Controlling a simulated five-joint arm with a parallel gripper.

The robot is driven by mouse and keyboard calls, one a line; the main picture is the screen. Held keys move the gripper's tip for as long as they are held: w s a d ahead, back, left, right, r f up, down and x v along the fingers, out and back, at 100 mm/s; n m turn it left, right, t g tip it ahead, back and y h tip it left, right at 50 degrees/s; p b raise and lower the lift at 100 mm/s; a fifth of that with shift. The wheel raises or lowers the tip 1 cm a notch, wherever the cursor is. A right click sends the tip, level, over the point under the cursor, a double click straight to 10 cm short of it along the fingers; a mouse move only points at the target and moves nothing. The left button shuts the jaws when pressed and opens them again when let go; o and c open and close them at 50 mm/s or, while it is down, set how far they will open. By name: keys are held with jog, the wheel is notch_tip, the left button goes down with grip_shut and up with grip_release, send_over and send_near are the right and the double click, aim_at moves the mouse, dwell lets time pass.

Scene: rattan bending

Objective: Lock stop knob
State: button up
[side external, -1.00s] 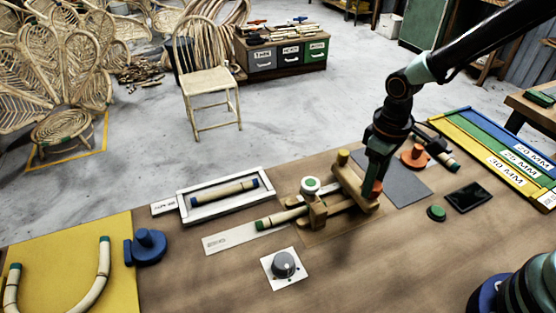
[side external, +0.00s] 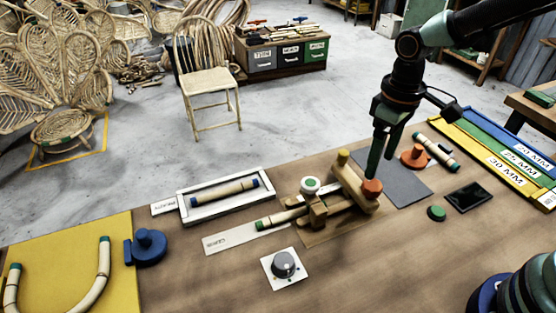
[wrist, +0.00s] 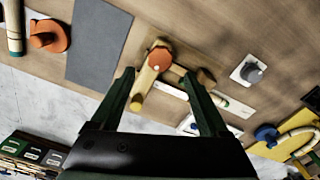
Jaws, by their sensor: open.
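The orange stop knob (side external: 372,187) sits at the right end of the wooden bending jig (side external: 335,222). It also shows in the wrist view (wrist: 160,58), on top of a light wooden arm. My gripper (side external: 380,168) is just above the knob, pointing down, with its dark green fingers apart. In the wrist view my gripper (wrist: 158,75) is open and empty, with the knob framed between and just beyond its fingertips. I see no contact between fingers and knob. A rattan pole with a green end (side external: 280,219) lies in the jig.
A grey dial (side external: 284,263) is in front of the jig. A white tray (side external: 225,209) with a pole lies behind left. A grey mat (side external: 399,180), an orange-red peg piece (side external: 414,156), a green button (side external: 436,213) and a black panel (side external: 468,197) lie to the right.

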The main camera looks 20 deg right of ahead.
aim_at(373, 184)
notch_tip(373, 184, up, 6)
jog(key=shift+f, duration=0.1)
dwell(0.4)
jog(key=s+d+r+m+t, duration=0.4)
jog(key=s+d+r+t, duration=0.1)
jog(key=d, duration=0.4)
jog(key=shift+r+t, duration=0.3)
jog(key=shift+r, duration=0.2)
